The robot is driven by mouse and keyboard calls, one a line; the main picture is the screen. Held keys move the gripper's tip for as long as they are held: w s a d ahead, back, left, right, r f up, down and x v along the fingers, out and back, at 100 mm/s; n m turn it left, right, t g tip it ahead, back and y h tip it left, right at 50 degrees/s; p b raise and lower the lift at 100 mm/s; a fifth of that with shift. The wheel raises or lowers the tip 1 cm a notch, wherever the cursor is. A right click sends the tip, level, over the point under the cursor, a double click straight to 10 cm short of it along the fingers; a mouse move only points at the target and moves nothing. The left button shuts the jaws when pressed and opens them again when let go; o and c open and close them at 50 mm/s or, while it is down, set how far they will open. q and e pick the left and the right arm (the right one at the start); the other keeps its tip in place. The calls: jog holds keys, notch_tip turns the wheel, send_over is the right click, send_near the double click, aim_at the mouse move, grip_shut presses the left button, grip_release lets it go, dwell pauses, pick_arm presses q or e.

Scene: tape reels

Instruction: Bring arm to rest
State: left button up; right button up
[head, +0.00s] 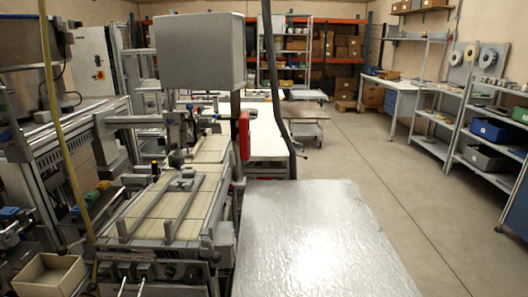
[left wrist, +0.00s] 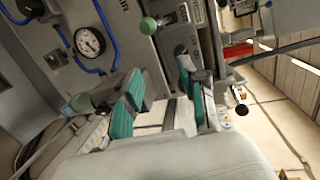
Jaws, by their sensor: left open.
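My left gripper (left wrist: 158,95) shows in the left wrist view, with teal pads on its two fingers. The fingers are apart and I see nothing held between them. Grey machine panels with a round gauge (left wrist: 90,41) and blue hoses lie beyond the gripper in that view. Neither gripper appears in the head view. My right gripper is in no view.
In the head view a machine bed (head: 175,205) with rails stands at front left, beside a shiny metal table (head: 310,240) with a bare top. A small open box (head: 48,277) sits at lower left. Shelves (head: 490,130) line the right wall, beyond clear floor (head: 400,185).

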pick_arm(q)
jog(key=s+d+f+n+g+h, duration=0.1)
jog(key=s+d+f+n+g, duration=0.15)
jog(key=s+n+g, duration=0.35)
jog(key=s+d+f+n+g+h, duration=0.15)
jog(key=s+d+n, duration=0.25)
jog(key=s, duration=0.4)
jog(key=s+d+f+n+g+h, duration=0.1)
jog(key=s+d+f+n+g, duration=0.15)
jog(key=s+n+g, duration=0.35)
notch_tip(320, 180, down, 26)
jog(key=s+m, duration=0.2)
jog(key=s+a+f+g, duration=0.1)
jog(key=s+a+f, duration=0.1)
jog(key=s+f, duration=1.3)
jog(key=shift+s+a+f+y, duration=0.25)
jog(key=shift+s+a+y, duration=0.1)
jog(key=shift+s, duration=0.35)
jog(key=shift+g, duration=0.25)
